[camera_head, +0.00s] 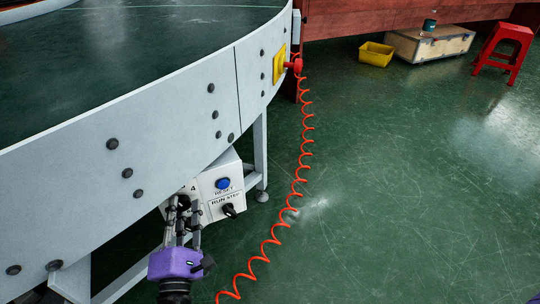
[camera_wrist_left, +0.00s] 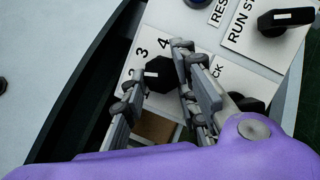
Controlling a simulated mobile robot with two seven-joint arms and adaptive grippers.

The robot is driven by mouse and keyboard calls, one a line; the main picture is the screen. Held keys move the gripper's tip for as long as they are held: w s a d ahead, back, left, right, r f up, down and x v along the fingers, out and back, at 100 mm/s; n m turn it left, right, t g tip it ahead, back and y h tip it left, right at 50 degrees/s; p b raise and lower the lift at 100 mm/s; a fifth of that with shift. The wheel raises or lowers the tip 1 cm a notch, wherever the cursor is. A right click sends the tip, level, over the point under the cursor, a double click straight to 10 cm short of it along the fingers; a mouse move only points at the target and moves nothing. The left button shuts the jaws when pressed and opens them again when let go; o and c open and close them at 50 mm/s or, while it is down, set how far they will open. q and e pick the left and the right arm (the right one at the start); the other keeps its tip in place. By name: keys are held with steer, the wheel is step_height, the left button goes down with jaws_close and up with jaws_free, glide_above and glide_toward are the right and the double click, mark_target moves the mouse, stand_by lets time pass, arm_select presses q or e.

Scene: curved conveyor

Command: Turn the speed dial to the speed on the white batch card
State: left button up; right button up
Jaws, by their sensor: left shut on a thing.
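The speed dial (camera_wrist_left: 160,76) is a black faceted knob with a white mark, on a white panel with the numerals 2, 3 and 4 around it. The white mark lies on its left side, roughly toward the 2. My left gripper (camera_wrist_left: 156,66) has its fingers on both sides of the dial and is shut on it. In the head view my left gripper (camera_head: 184,202) is at the white control box (camera_head: 222,172) under the conveyor, and its fingers hide the dial. I see no white batch card in either view.
A blue RESET button (camera_head: 222,183) and a black RUN/STEP switch (camera_head: 229,210) are right of the dial. The conveyor wall (camera_head: 120,150) curves above the box. A red coiled hose (camera_head: 300,170) hangs to the right. The green floor (camera_head: 420,200) is mostly clear.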

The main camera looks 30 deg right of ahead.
arm_select(q)
steer(key=shift+w+r+m+g+p, duration=0.1)
steer(key=shift+r+m+g+p, duration=0.3)
steer(key=shift+m+p, duration=1.15)
steer(key=shift+w+r+m+g+p, duration=0.1)
steer(key=shift+r+m+g+p, duration=0.25)
steer(key=shift+m+p, duration=1.2)
steer(key=shift+w+r+m+g+p, duration=0.15)
steer(key=shift+m+g+p, duration=0.65)
steer(key=shift+p, duration=1.2)
arm_select(e)
step_height(320, 180, up, 10)
steer(key=shift+s+a+m+t, duration=0.2)
steer(key=shift+s+m+t, duration=0.2)
arm_select(q)
steer(key=shift+s+m, duration=0.1)
steer(key=shift+m, duration=0.2)
arm_select(e)
steer(key=shift+f, duration=0.1)
arm_select(q)
steer(key=o, duration=1)
steer(key=shift+s+f, duration=0.1)
steer(key=shift+f, duration=0.05)
steer(key=shift+s+f, duration=0.1)
steer(key=shift+f, duration=0.05)
arm_select(e)
steer(key=shift+w, duration=0.1)
